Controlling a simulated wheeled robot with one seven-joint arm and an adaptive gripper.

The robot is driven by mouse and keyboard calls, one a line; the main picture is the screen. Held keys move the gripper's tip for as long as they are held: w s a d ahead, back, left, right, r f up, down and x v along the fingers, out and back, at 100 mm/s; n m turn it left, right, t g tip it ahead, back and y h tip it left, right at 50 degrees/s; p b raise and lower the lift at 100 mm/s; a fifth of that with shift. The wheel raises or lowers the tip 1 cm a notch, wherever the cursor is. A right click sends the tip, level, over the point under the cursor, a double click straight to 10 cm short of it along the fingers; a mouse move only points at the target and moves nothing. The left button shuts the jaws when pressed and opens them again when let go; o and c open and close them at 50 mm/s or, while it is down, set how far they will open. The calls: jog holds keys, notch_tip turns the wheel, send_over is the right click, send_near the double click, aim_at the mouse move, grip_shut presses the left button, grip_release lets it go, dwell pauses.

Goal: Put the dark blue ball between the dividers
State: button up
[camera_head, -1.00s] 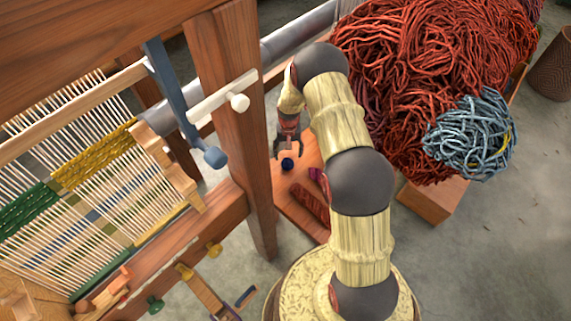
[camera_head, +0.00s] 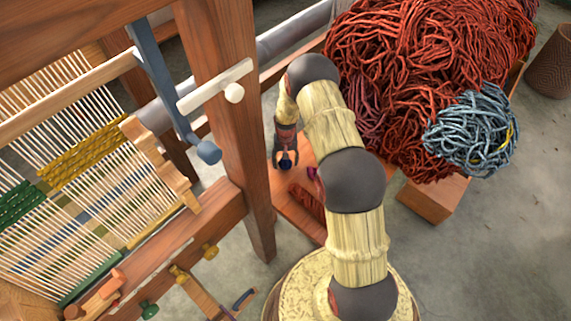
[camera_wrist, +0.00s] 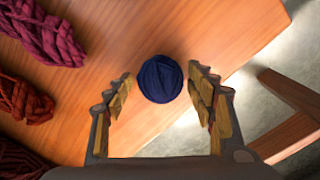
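The dark blue ball (camera_wrist: 160,79) of wool sits on the wooden tabletop (camera_wrist: 120,45), between the two fingertips of my gripper (camera_wrist: 160,88). My gripper is open, with a small gap showing on each side of the ball in the wrist view. In the head view, my gripper (camera_head: 286,157) points down over the table, and the ball (camera_head: 285,163) shows partly between its fingers. I cannot make out the dividers in either view.
Magenta (camera_wrist: 50,32) and red (camera_wrist: 25,98) skeins lie left of the ball in the wrist view. A loom (camera_head: 215,110) stands left of the arm in the head view. A large heap of red yarn (camera_head: 425,65) with a blue-grey bundle (camera_head: 472,132) lies right.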

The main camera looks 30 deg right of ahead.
jog(key=c, duration=1)
jog(key=shift+c, duration=0.2)
jog(key=shift+r, duration=0.1)
jog(key=shift+r, duration=0.6)
jog(key=s+a+r+p, duration=0.2)
jog(key=s+r+p, duration=0.4)
jog(key=s+r, duration=0.5)
jog(key=s, duration=0.2)
jog(key=shift+s+a+r+p, duration=0.3)
jog(key=shift+s+a, duration=0.05)
jog(key=shift+s, duration=0.05)
